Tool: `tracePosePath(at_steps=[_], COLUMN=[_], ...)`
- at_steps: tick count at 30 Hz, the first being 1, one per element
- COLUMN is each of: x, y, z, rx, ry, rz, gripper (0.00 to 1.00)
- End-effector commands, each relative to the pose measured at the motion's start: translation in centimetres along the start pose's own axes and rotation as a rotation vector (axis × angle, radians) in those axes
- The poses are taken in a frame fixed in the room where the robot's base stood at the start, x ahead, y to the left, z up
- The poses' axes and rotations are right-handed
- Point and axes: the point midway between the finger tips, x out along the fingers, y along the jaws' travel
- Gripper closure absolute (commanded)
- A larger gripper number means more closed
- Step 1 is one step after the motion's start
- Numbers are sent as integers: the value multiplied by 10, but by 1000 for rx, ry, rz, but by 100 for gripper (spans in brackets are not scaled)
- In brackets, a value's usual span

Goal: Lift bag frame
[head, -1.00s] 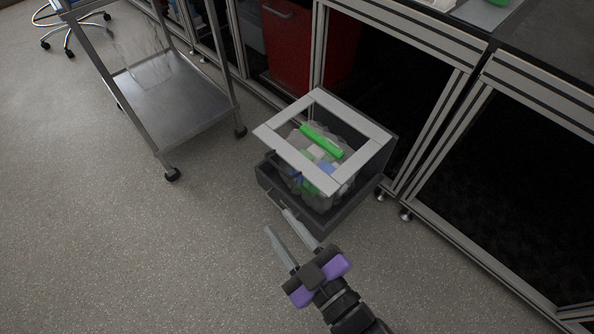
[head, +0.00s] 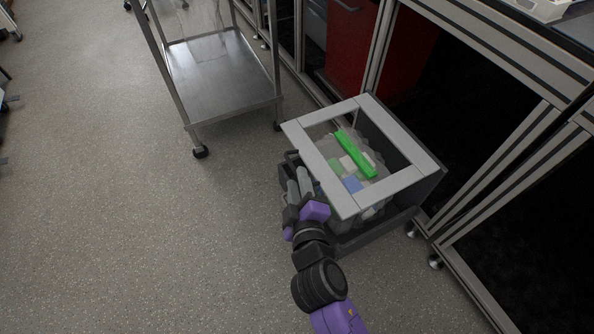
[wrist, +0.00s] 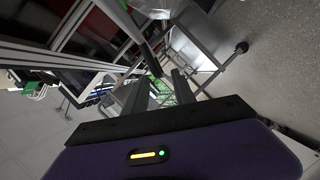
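The bag frame (head: 396,132) is a light grey rectangular frame lying slightly tilted over the dark open bin (head: 422,197). A clear bag hangs inside the frame with a green strip (head: 356,154) and white and blue waste in it. My gripper (head: 300,180) is at the near left side of the bin, beside and slightly below the frame's left edge. Its two fingers are apart. In the wrist view, my gripper (wrist: 161,80) also shows its fingers apart with a gap between them. I cannot tell whether the frame's edge lies between them.
A steel cart (head: 215,75) on castors stands behind and left of the bin. A red cabinet or bin (head: 350,45) is under the bench at the back. Metal bench legs (head: 470,190) stand close on the right. The floor on the left is clear.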

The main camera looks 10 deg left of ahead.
Motion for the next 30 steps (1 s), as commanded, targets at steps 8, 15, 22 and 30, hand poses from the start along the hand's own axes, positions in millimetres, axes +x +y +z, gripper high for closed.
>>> tracePosePath(at_steps=[8,15,22,30], x=[36,42,42,42], y=[-1,0,0,0], z=[1,0,0,0], rx=[2,2,2,2], ry=[0,0,0,0], rz=[0,0,0,-1], gripper=[68,68,86,100])
